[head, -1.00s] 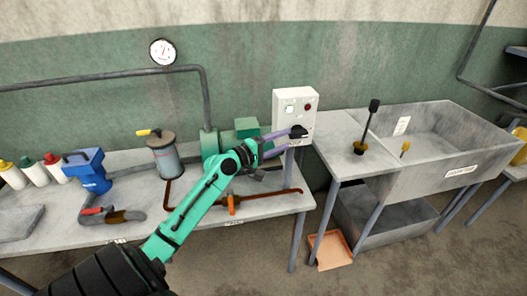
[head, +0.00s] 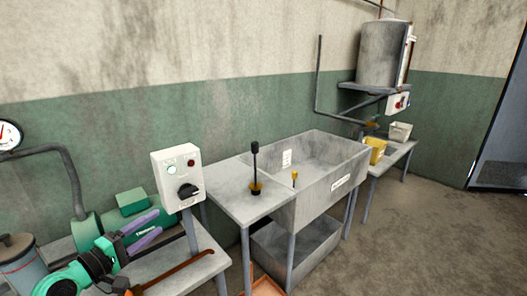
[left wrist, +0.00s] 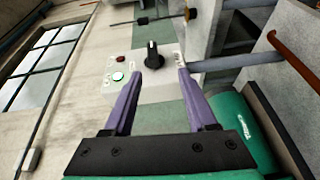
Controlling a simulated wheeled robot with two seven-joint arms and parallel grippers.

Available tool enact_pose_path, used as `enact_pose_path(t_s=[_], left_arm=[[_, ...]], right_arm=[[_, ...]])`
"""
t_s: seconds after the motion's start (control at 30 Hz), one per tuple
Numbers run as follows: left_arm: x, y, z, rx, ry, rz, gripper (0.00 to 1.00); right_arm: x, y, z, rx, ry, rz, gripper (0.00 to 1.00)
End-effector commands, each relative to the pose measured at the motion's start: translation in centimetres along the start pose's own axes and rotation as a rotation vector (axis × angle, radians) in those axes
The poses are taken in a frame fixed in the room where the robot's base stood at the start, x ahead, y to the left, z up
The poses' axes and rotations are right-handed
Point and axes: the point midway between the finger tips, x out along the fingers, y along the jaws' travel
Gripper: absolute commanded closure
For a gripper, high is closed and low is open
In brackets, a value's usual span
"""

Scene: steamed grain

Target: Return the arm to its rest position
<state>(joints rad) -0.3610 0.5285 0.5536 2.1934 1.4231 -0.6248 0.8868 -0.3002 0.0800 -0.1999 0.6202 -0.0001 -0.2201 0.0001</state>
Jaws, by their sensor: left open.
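My left gripper (head: 158,221) is at the lower left of the head view, with a green body and two purple fingers. Its fingers are spread and empty, as the left wrist view also shows (left wrist: 160,74). A white control box (head: 168,198) stands just to the right of the fingertips. Its black knob (head: 188,191) is apart from the fingers; in the left wrist view the knob (left wrist: 153,55) lies ahead, between the fingertip lines. A green light (left wrist: 118,76) glows on the box beside a red button (left wrist: 121,58). My right gripper is out of view.
A green motor (head: 122,222) and a rust-brown pipe (head: 180,268) lie close to my left gripper on the bench. A grey sink (head: 318,196) stands right of the box. A yellow bin (head: 375,150) sits further right. Open floor (head: 420,235) lies at lower right.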

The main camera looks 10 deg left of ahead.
Motion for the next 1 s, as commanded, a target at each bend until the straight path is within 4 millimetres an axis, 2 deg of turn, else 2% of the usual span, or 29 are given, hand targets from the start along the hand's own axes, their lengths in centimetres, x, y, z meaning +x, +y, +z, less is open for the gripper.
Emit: enact_pose_path(t_s=[0.07, 0.13, 0.23, 0.3, 0.4, 0.5, 0.7, 0.83, 1.0], left_arm=[[0.2, -3.1, 2.2, 0.094, -0.045, -0.097, 0.43], [-0.1, -7.3, 5.4, 0.249, -0.122, -0.236, 0.43], [-1.6, -13.3, 10.2, 0.512, -0.273, -0.449, 0.43], [-3.4, -16.4, 12.8, 0.680, -0.383, -0.577, 0.43], [-5.9, -19.2, 15.5, 0.878, -0.522, -0.719, 0.43], [-8.5, -20.6, 17.3, 1.035, -0.646, -0.834, 0.43], [-13.1, -21.6, 19.4, 1.254, -0.858, -1.021, 0.43], [-11.9, -26.8, 19.3, 1.241, -0.874, -1.034, 0.43], [-11.7, -34.0, 19.8, 1.227, -0.902, -1.050, 0.43]], right_arm=[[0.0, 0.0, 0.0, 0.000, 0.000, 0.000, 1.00], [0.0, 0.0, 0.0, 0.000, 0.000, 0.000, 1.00], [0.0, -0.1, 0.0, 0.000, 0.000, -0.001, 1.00], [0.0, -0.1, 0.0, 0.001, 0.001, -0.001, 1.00], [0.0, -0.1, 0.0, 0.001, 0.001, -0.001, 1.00], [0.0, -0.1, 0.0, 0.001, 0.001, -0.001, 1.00], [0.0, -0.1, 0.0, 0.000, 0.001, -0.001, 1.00], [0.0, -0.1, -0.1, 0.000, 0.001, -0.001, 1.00], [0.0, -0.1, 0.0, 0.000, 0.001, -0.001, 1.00]])
